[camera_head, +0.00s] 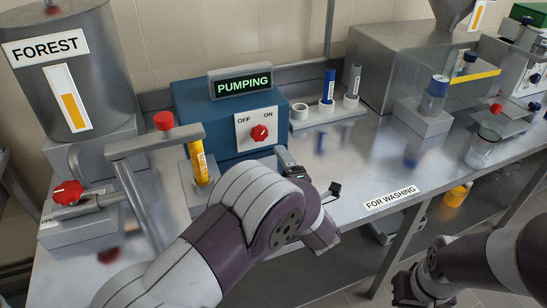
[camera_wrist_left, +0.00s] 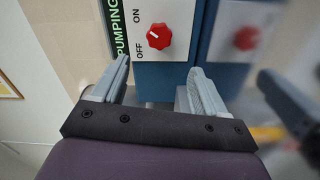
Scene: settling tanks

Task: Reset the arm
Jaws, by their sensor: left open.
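My left gripper (camera_head: 287,163) is just in front of the blue control box (camera_head: 190,109), low over the steel bench. In the left wrist view it (camera_wrist_left: 160,78) is open, with nothing between its grey fingers. The red knob (camera_head: 259,132) on the box's white OFF/ON plate is beyond the fingertips and apart from them; it also shows in the left wrist view (camera_wrist_left: 159,36). The lit sign (camera_head: 243,84) on the box reads PUMPING. My right gripper (camera_head: 415,288) is dark, at the lower right in front of the bench; its jaws are unclear.
A tube with yellow contents (camera_head: 199,162) stands under the tap pipe (camera_head: 150,143), left of my left arm. The FOREST tank (camera_head: 98,70) is far left. A rack (camera_head: 328,117) holds blue and grey-capped tubes. A glass beaker (camera_head: 483,149) stands right. Bench behind the FOR WASHING label (camera_head: 390,197) is clear.

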